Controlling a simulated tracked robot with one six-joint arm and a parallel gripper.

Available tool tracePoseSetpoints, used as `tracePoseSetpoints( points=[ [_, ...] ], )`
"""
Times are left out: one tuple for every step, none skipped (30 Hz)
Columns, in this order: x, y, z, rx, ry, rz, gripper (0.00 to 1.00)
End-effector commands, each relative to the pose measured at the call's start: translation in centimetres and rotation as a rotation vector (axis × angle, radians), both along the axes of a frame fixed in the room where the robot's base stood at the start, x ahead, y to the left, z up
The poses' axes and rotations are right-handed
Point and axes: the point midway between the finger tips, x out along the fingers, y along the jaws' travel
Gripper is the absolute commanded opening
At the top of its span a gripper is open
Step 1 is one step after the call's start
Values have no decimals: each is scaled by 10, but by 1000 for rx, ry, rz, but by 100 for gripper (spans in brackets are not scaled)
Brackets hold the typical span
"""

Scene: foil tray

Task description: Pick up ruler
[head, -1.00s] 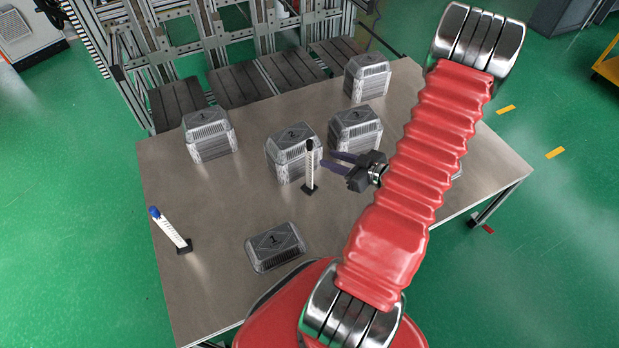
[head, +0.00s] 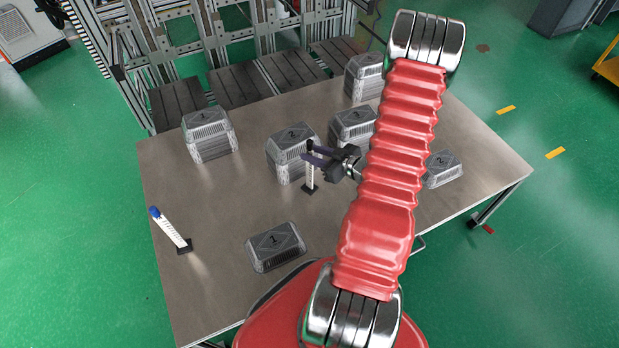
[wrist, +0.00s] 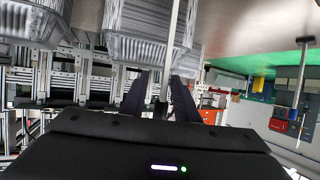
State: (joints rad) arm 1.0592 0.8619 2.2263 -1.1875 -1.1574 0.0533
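A white ruler with a black top (head: 310,176) stands upright in a small black base near the middle of the table. My gripper (head: 307,153) is level with its upper part, the dark fingers reaching left to it.
Foil trays stand behind the ruler, one marked 2 (head: 290,158) close to it and another (head: 353,128) to the right. A low tray marked 1 (head: 275,247) lies in front, another (head: 443,169) at right. The table's left middle is clear.

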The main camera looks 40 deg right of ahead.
Motion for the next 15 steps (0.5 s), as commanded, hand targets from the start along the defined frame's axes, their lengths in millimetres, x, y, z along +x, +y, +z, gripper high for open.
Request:
tracePoseSetpoints(
  points=[
    [0, 0, 0, 0, 0, 0, 28],
    [0, 0, 0, 0, 0, 0, 28],
    [0, 0, 0, 0, 0, 0, 28],
    [0, 0, 0, 0, 0, 0, 28],
    [0, 0, 0, 0, 0, 0, 28],
    [0, 0, 0, 0, 0, 0, 28],
    [0, 0, 0, 0, 0, 0, 28],
    [1, 1, -1, 0, 0, 0, 28],
    [3, 1, -2, 0, 0, 1, 28],
    [4, 2, -2, 1, 0, 1, 28],
    [6, 3, -4, 1, 0, 1, 28],
    [9, 4, -6, 2, 0, 1, 28],
    [12, 6, -7, 2, 0, 2, 28],
    [15, 7, -9, 2, 0, 2, 28],
    [20, 8, -11, 1, 0, 3, 28]
  ],
)
